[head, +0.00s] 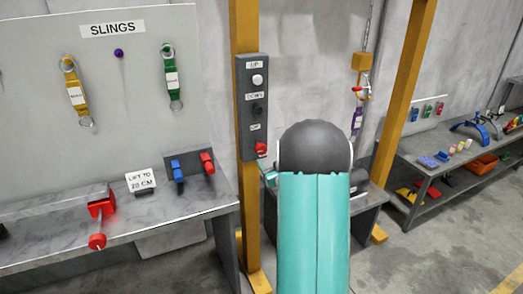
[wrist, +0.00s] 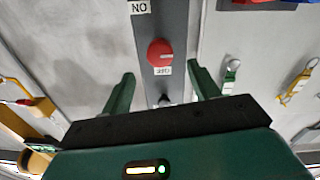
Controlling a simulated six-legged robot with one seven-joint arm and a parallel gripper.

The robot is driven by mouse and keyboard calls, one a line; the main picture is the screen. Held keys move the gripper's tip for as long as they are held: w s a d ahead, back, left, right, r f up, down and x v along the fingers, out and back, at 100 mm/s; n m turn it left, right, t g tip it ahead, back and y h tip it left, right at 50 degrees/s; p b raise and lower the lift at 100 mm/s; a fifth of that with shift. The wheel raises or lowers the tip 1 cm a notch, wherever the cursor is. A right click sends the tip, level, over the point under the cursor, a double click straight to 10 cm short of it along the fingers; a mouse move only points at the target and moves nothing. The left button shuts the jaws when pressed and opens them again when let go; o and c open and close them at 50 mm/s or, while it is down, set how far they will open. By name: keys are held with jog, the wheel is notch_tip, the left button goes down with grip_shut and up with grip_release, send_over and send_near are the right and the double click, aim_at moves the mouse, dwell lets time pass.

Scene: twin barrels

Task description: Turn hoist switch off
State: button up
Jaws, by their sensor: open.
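The hoist control box (head: 252,108) is a tall grey panel on a yellow post in the head view. It carries a white button at the top, a black one in the middle and a red switch knob (head: 261,149) at the bottom. In the wrist view, upside down, the red knob (wrist: 160,52) sits between a label reading ON and another small label, probably OFF. My gripper (wrist: 161,78) is open and empty, its green fingers on either side of the panel. The red knob lies beyond the fingertips, apart from them. The head view hides most of my gripper behind my arm.
A grey bench (head: 150,220) with red and blue clamp-like parts stands at the left, below a slings board (head: 120,70). A second yellow post (head: 404,85) and a shelf (head: 440,165) with tools stand at the right.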

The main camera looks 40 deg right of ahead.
aim_at(263, 151)
jog(key=x, duration=0.8)
jog(key=shift+w+d, duration=0.1)
jog(key=shift+w, duration=0.25)
jog(key=shift+c, duration=0.2)
jog(key=c, duration=0.9)
